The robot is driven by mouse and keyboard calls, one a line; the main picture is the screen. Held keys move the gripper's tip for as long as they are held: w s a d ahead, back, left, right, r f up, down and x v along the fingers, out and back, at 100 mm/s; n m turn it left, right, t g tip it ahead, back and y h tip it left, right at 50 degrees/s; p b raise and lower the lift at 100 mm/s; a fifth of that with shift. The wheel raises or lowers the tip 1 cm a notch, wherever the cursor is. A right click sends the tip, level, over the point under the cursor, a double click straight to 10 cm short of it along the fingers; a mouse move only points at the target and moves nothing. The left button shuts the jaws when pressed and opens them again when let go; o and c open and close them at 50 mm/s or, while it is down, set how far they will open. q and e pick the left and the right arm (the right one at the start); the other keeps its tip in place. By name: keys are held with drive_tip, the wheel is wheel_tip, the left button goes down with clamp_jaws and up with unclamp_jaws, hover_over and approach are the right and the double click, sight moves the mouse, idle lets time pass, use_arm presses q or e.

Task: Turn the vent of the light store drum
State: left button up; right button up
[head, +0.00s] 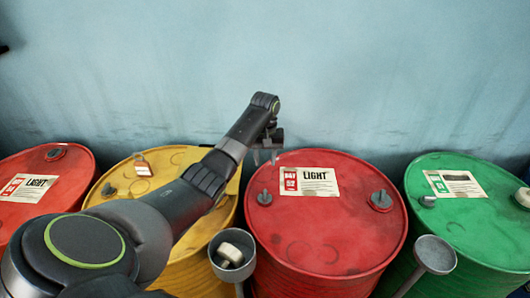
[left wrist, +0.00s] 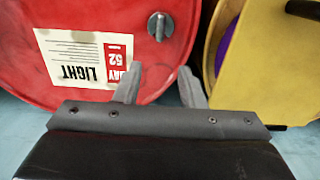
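A red drum (head: 330,235) labelled LIGHT stands at centre right; it also fills the upper left of the left wrist view (left wrist: 60,20). Its small grey vent knob (head: 265,197) is on the left of the lid. In the left wrist view the knob (left wrist: 159,25) stands beyond my fingertips, clear of them. A larger grey cap (head: 380,200) is on the lid's right. My left gripper (head: 266,156) is open and empty over the lid's far left edge; both fingers (left wrist: 160,90) show apart. My right gripper is not in view. Another red LIGHT drum (head: 60,170) stands far left.
A yellow drum (head: 110,178) with a tag (head: 143,166) stands left of the centre drum, partly behind my arm. A green drum (head: 475,222) stands right. Two grey cups on stems, left (head: 217,262) and right (head: 435,254), stand in front. A blue wall (head: 400,70) is behind.

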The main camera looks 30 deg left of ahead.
use_arm(q)
wheel_tip(320, 180, up, 3)
drive_tip(key=shift+r, duration=0.15)
idle(0.6)
